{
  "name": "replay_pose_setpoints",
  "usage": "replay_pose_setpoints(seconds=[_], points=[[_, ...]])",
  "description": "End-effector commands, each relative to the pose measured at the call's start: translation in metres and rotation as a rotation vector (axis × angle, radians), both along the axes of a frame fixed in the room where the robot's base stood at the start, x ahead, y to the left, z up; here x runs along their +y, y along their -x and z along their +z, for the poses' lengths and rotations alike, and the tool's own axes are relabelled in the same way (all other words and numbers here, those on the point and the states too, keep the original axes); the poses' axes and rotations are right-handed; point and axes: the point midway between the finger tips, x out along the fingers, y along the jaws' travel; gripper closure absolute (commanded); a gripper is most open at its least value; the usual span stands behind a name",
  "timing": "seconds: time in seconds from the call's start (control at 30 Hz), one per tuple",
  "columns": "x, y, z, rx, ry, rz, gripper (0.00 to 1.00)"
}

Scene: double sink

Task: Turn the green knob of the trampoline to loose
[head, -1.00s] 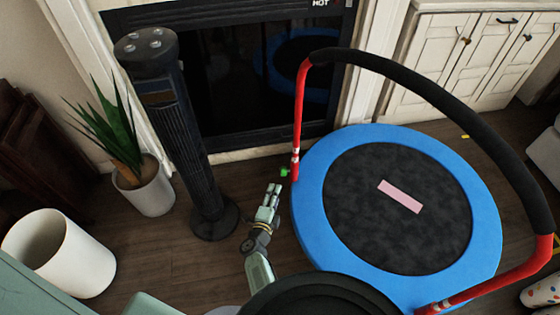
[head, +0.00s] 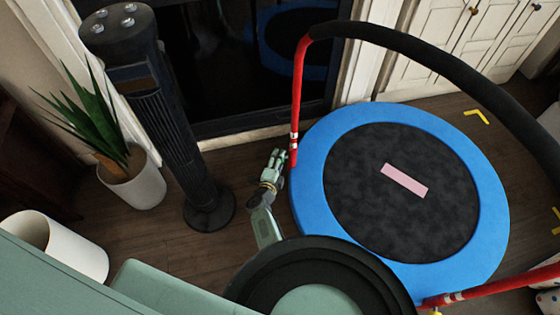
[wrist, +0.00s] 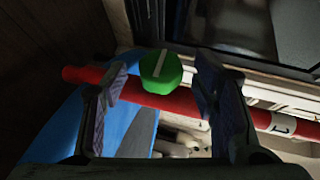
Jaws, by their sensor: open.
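The green knob (wrist: 161,69) sits on the red post (wrist: 187,100) of the trampoline (head: 312,205), with a pale line across its face. In the wrist view it lies between the two fingers of my gripper (wrist: 158,88), apart from both. My gripper is open and empty. In the head view my gripper (head: 277,160) is at the left edge of the trampoline, beside the lower part of the red post (head: 297,95). The knob is hidden behind my gripper in the head view.
A black tower fan (head: 170,120) stands left of my arm, with a potted plant (head: 130,180) and a white bin (head: 75,250) further left. A dark fireplace (head: 235,70) is behind. A pink strip (head: 404,181) lies on the trampoline mat.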

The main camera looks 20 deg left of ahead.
Motion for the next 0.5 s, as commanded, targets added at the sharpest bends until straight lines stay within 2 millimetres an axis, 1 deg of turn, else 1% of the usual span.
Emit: replay_pose_setpoints(seconds=[0.03,0.1,0.2,0.5], points=[[0.0,-0.007,-0.005,-0.001,0.0,-0.001,0.46],[0.001,-0.014,-0.005,-0.001,0.0,0.0,0.46],[0.001,-0.019,-0.006,0.0,0.0,0.0,0.46],[0.001,-0.02,-0.005,0.001,0.0,0.001,0.46]])
